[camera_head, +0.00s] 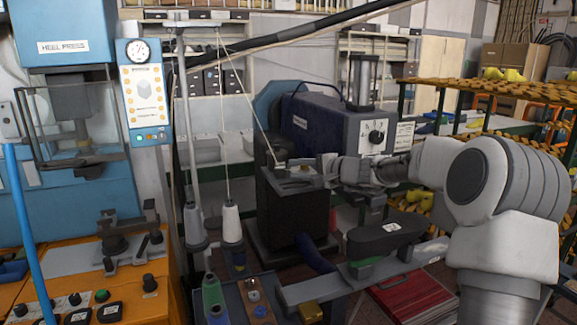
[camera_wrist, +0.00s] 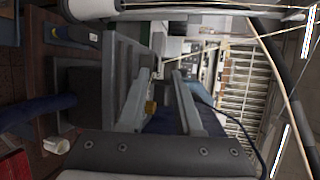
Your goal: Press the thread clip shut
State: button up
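My gripper (camera_wrist: 162,78) is open in the wrist view, its two pale fingers apart with a gap between them. A small brass-yellow piece (camera_wrist: 151,107) shows between the fingers, close to the left one. I cannot tell whether it is the thread clip or whether a finger touches it. In the head view my gripper (camera_head: 297,168) is over the top of a dark machine post (camera_head: 283,215). A pale thread (camera_head: 250,100) slants down to a small light part (camera_head: 279,163) there, possibly the clip. The clip's shape and state are too small to make out.
White thread cones (camera_head: 232,222) stand on a spool stand left of the post. A dark machine head (camera_head: 322,122) with a dial is close behind my gripper. A dark padded arm (camera_head: 386,235) is below my arm. Yellow-orange racks (camera_head: 500,92) stand at right.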

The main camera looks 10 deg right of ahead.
aim_at(283, 168)
jog(key=shift+p+x, duration=0.3)
jog(key=shift+x, duration=1.7)
jog(key=shift+c, duration=0.2)
grip_shut()
jog(key=shift+r, duration=0.1)
